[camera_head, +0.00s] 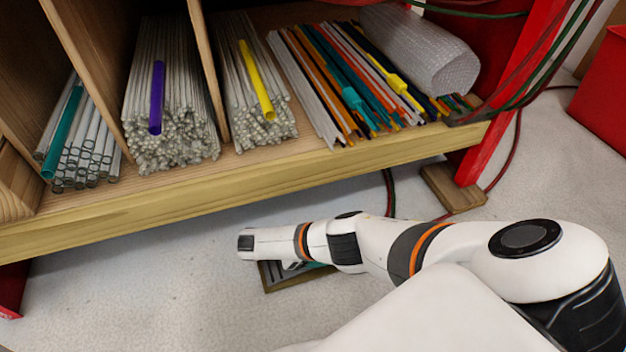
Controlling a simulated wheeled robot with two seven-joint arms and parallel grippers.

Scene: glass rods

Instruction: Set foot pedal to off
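The foot pedal (271,276) lies on the floor below the shelf, a dark ridged plate with a brownish edge. My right arm comes in from the right and passes over it, hiding most of its far part. The end of my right arm, with the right gripper (247,243), is just beyond the pedal's far left corner in the picture. The fingers cannot be made out, and I cannot tell whether they touch the pedal. A small teal and white patch shows under the arm at the pedal; its setting cannot be read. My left gripper is out of view.
A wooden shelf (150,206) with glass rods (170,110) and coloured rods (345,85) overhangs the floor behind my arm. Red and green cables hang at the right, near a red post (488,155) on a wooden block (452,188). The floor at left is clear.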

